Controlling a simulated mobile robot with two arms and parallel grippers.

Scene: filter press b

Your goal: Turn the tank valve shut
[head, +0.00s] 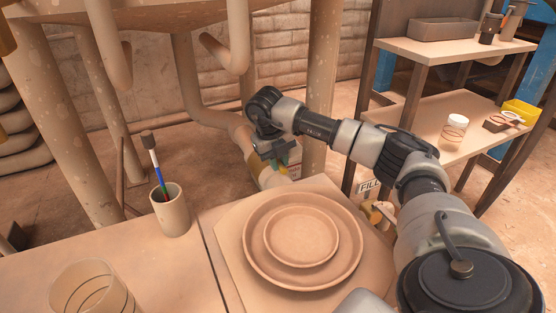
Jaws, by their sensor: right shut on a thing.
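My right gripper (277,158) reaches across the table from the right to the pipe (246,145) under the big tank (175,12). It is shut on the tank valve, with a small green and yellow part (285,163) showing by the fingers. The gripper and wrist hide most of the valve, so I cannot tell how far its handle is turned. The pipe comes down from the tank and bends toward the table's far edge. My left gripper is not in view.
The table (150,262) holds stacked round plates (302,238), a cup with a brush (170,212) and a clear beaker (92,292). A "FILL" sign (368,187) and a small tap (378,212) are near my right arm. Shelves (455,47) stand behind right.

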